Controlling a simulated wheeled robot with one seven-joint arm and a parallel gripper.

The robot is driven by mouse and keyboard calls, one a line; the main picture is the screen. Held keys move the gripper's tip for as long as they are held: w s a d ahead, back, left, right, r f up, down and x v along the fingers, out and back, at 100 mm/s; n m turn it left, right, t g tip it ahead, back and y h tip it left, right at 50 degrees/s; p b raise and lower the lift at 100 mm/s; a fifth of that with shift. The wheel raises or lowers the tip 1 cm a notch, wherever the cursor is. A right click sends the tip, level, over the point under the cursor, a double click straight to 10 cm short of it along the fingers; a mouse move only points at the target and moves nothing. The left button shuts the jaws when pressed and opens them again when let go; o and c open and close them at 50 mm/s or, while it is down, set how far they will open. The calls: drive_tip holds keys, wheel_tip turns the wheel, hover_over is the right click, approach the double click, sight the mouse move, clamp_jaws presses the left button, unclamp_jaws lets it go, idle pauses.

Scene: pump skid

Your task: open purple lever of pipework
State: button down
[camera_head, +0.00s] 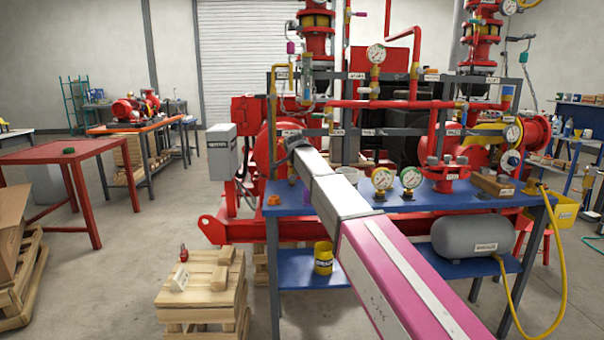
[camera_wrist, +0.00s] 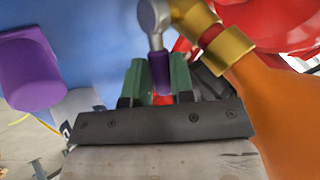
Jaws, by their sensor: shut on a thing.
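In the wrist view the purple lever (camera_wrist: 160,72) hangs from a silver joint beside a brass fitting (camera_wrist: 228,46) on the pipework. My gripper (camera_wrist: 159,82) is shut on the lever, with a green finger pad on either side of it. In the head view my arm reaches from the lower right to the pump skid, and its dark wrist end (camera_head: 292,141) is at the pipework above the left end of the blue bench. The gripped lever and my fingertips are hidden there.
A larger purple object (camera_wrist: 30,72) stands left of my gripper in the wrist view. An orange pipe (camera_wrist: 268,110) and red pipework lie close on the right. The blue bench (camera_head: 440,205) carries gauges and valves. A wooden crate (camera_head: 203,290) stands at front left.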

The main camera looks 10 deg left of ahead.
drive_tip(key=shift+s+a+r+n+t+h, duration=0.15)
drive_tip(key=shift+a+n+h, duration=0.1)
drive_tip(key=shift+h, duration=0.25)
drive_tip(key=shift+a+r+n+t+h, duration=0.1)
drive_tip(key=shift+a+n+t+h, duration=0.15)
drive_tip(key=shift+h, duration=0.25)
drive_tip(key=shift+s+a+r+n+t+h, duration=0.1)
drive_tip(key=shift+a+n+h, duration=0.2)
drive_tip(key=shift+h, duration=0.2)
drive_tip(key=c, duration=1)
unclamp_jaws()
drive_tip(key=shift+w, duration=0.1)
